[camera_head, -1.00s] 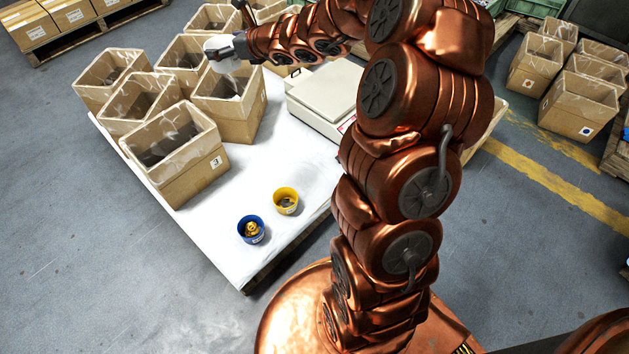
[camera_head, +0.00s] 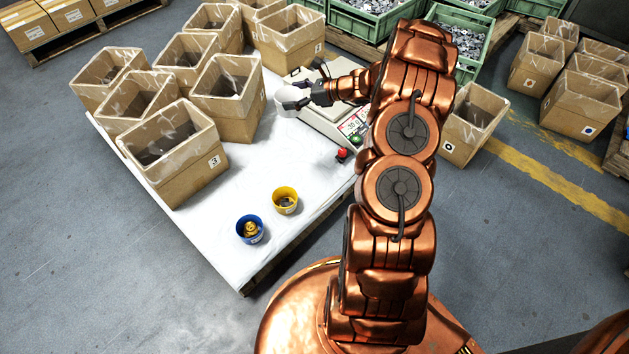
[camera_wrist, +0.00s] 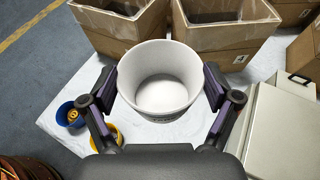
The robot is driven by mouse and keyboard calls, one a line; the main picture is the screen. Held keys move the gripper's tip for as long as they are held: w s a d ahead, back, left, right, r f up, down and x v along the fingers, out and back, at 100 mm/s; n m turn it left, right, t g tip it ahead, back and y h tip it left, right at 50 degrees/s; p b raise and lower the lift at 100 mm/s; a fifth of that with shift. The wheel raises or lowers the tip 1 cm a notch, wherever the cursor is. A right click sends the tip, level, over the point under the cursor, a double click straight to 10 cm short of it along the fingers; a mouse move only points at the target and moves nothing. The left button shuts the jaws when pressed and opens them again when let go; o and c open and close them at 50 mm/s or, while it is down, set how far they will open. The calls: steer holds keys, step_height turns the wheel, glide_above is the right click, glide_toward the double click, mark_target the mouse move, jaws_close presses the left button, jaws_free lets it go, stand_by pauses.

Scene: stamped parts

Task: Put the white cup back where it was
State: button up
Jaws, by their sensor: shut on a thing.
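The white cup (camera_head: 288,101) is held by my gripper (camera_head: 296,104), which is shut on it, at the left edge of the scale in the head view. In the wrist view the white cup (camera_wrist: 160,84) sits upright between the two fingers of my gripper (camera_wrist: 160,88), and its inside looks empty. The white table top (camera_head: 235,190) lies below and left of it. Whether the cup's base touches the table top is hard to tell.
A blue cup (camera_head: 249,230) with brass-coloured parts and a yellow cup (camera_head: 285,201) stand near the table's front. Several lined cardboard boxes (camera_head: 184,180) fill the left and back. A scale (camera_head: 338,125) stands to the right. The middle of the table is clear.

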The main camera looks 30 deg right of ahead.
steer(key=s+d+f+n+g+y+b, duration=0.1)
steer(key=s+d+f+n+g, duration=0.15)
steer(key=s+f, duration=0.95)
steer(key=s+d+f+n+g+y+b, duration=0.1)
steer(key=s+d+f+y, duration=0.15)
steer(key=s+f, duration=0.95)
steer(key=shift+h, duration=0.25)
steer(key=shift+w+a+f+b, duration=0.25)
steer(key=shift+w+f+b, duration=0.75)
steer(key=shift+w, duration=1.55)
steer(key=shift+w+a+f+b, duration=0.3)
steer(key=shift+w+f+b, duration=0.3)
steer(key=shift+w+b, duration=1.35)
steer(key=shift+w+a+f+b, duration=0.25)
steer(key=shift+w+f+b, duration=0.4)
steer(key=shift+w, duration=2.5)
steer(key=shift+f, duration=0.3)
steer(key=o, duration=0.8)
steer(key=shift+c, duration=0.2)
steer(key=shift+r, duration=0.15)
